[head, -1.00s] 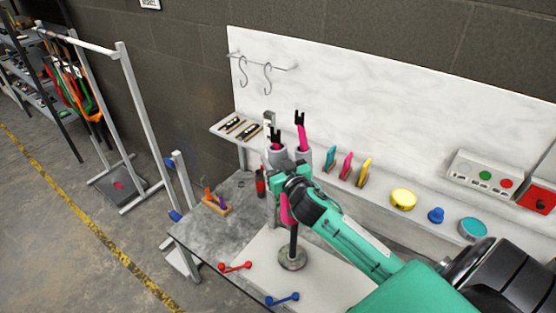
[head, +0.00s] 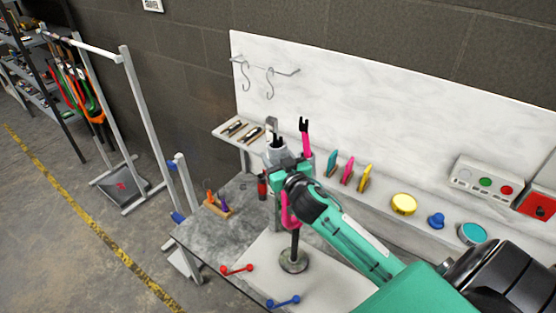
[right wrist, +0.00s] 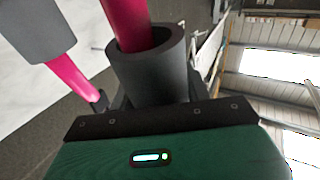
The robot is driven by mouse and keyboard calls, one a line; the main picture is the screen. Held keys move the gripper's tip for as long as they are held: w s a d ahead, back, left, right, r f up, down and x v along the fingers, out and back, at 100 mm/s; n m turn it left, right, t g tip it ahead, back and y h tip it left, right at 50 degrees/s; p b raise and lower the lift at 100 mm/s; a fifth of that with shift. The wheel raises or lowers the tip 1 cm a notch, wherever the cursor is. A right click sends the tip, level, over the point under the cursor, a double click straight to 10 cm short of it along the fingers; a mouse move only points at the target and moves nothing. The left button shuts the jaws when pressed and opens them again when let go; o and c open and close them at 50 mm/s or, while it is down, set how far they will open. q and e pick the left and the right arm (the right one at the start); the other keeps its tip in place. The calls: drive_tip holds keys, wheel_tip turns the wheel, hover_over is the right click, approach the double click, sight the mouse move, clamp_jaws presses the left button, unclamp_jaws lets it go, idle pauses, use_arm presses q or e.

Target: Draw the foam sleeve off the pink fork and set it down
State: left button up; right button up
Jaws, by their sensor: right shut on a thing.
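A pink fork (head: 290,214) stands upside down on a black post with a round base (head: 294,262), its two legs pointing up. The right leg (head: 305,140) shows pink with a black tip. My right gripper (head: 280,163) is shut on a grey foam sleeve (head: 274,154) high on the left leg; only black shows above it. In the right wrist view the held sleeve (right wrist: 150,72) is still around the pink leg (right wrist: 138,22). A second grey sleeve (right wrist: 40,28) is on the other leg, close by. My left gripper is not in view.
A pale panel with a shelf stands behind, holding pink, teal and yellow items, a yellow disc (head: 403,204) and a control box (head: 488,181). Red (head: 237,269) and blue (head: 283,299) levers lie in front. The grey table (head: 205,240) has bare room at left.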

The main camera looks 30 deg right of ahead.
sight(275, 139)
drive_tip(key=shift+a+r+p, duration=0.2)
drive_tip(key=shift+r+p, duration=0.1)
drive_tip(key=shift+r, duration=0.15)
drive_tip(key=shift+r+p, duration=0.5)
drive_tip(key=shift+p, duration=0.05)
drive_tip(key=shift+r, duration=0.1)
drive_tip(key=shift+w+r+p, duration=0.1)
drive_tip(key=shift+r+p, duration=0.7)
drive_tip(key=shift+r, duration=0.2)
drive_tip(key=shift+w+r, duration=0.1)
drive_tip(key=shift+r, duration=0.9)
drive_tip(key=shift+w+r, duration=0.15)
drive_tip(key=shift+r, duration=0.7)
drive_tip(key=shift+w+r, duration=0.1)
drive_tip(key=shift+r, duration=1.1)
drive_tip(key=shift+r, duration=0.15)
